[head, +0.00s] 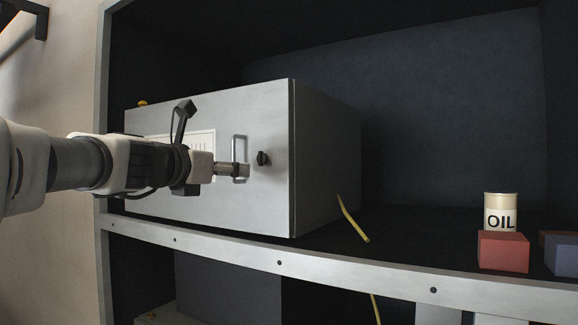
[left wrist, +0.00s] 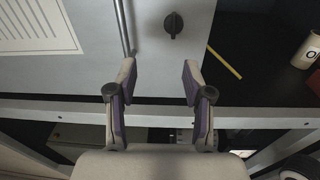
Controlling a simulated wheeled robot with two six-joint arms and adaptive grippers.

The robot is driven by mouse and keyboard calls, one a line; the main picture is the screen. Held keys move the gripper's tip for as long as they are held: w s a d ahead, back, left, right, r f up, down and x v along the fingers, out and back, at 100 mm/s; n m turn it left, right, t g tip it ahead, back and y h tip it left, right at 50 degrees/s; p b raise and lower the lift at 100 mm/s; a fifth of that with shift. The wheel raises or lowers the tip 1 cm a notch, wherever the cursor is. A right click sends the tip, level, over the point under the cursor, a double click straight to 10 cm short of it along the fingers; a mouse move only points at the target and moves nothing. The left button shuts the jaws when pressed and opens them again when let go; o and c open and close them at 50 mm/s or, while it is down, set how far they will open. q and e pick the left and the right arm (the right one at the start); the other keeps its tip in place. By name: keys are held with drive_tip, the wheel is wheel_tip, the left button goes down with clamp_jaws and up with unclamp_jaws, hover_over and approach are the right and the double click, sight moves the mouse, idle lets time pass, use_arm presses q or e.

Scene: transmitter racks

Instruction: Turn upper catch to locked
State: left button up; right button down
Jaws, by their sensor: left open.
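A black knob-like catch (head: 263,158) is on the front of the grey transmitter cabinet (head: 262,112), right of a vertical metal handle (head: 234,146). In the left wrist view the catch (left wrist: 173,25) shows near the top, with its raised grip close to upright. I cannot tell whether it is locked, and I see no second catch. My left gripper (head: 245,170) is in front of the cabinet, overlapping the handle's lower part, just left of the catch. In the left wrist view the fingers (left wrist: 160,78) are apart and empty, with the catch beyond them. My right gripper is not in view.
The cabinet stands on a dark shelf with a pale front rail (head: 330,274). A yellow strip (head: 351,218) lies right of the cabinet. An oil can (head: 501,209), a red block (head: 503,252) and a blue-grey block (head: 563,257) stand farther right. The shelf between is clear.

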sight(259, 152)
use_arm(q)
drive_tip(key=shift+h, duration=0.4)
drive_tip(key=w+d+r+p, duration=0.1)
drive_tip(key=d, duration=0.1)
drive_tip(key=w+d+r+p, duration=0.1)
drive_tip(key=w+d+p, duration=0.1)
drive_tip(key=w+d+r+p, duration=0.1)
drive_tip(key=w, duration=0.1)
drive_tip(key=shift+d+r+p, duration=0.15)
drive_tip(key=shift+d+p, duration=0.2)
drive_tip(key=shift+d, duration=0.05)
drive_tip(key=shift+s+a, duration=0.1)
drive_tip(key=shift+a, duration=0.25)
drive_tip(key=c, duration=1)
clamp_jaws()
